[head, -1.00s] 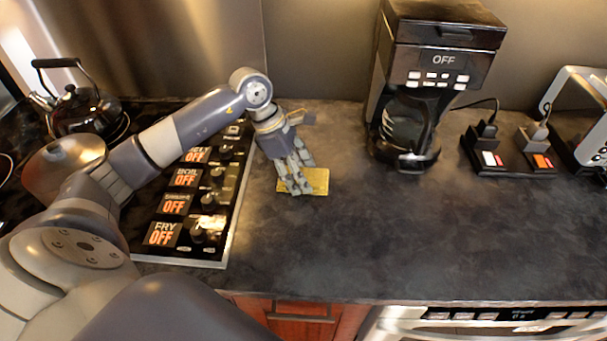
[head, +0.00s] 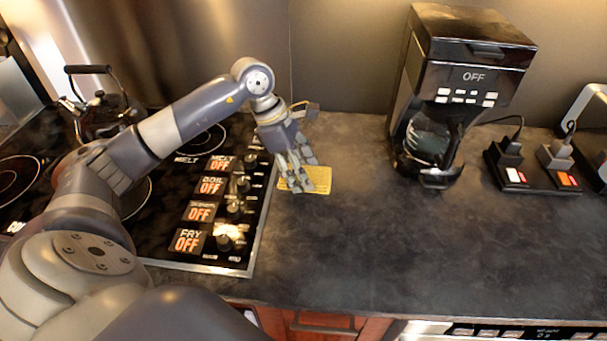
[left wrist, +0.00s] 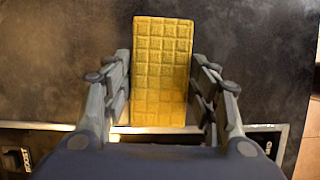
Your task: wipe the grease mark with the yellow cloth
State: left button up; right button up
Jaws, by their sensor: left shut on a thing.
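The yellow cloth (head: 319,180) is a flat rectangle with a grid pattern, low over the dark counter just right of the cooktop edge. I cannot tell whether it touches the counter. My left gripper (head: 297,183) is above it with fingers pointing down, shut on the cloth. In the left wrist view the cloth (left wrist: 160,70) stretches between the two fingers of my left gripper (left wrist: 160,62). I cannot make out a distinct grease mark; the cloth and fingers may hide it. My right gripper is not in view.
The cooktop (head: 249,262) with its knobs lies left of the cloth, with a dark kettle (head: 100,115) behind. A coffee maker (head: 455,90) stands right, beside a power strip (head: 530,178). The front middle counter (head: 370,245) is clear.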

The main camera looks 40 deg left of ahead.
pick_arm(q)
notch_tip(320, 180, up, 2)
jog(key=shift+a+p, duration=0.15)
jog(key=shift+p, duration=0.2)
jog(key=shift+a+r+p, duration=0.1)
jog(key=shift+r+p, duration=0.3)
jog(key=shift+r, duration=0.3)
jog(key=shift+d+r, duration=0.2)
jog(key=shift+r, duration=0.15)
jog(key=shift+a, duration=0.1)
